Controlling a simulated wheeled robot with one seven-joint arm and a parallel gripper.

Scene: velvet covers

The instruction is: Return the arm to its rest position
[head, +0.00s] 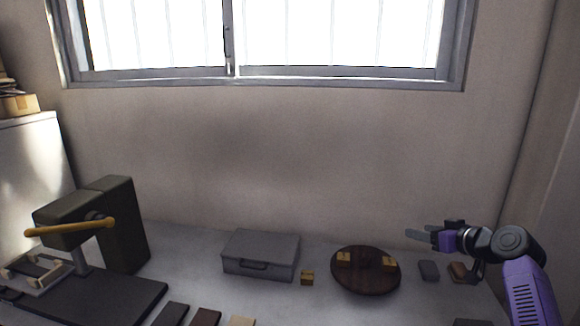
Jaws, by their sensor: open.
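My gripper (418,232) is at the right of the head view, at the end of my purple and black arm.
A grey case (261,250) and a small tan block (307,278) stand left of the board, which bears small tan blocks. Dark and brown pieces (429,270) lie below the gripper. A dark machine with a yellow lever (70,227) stands far left.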

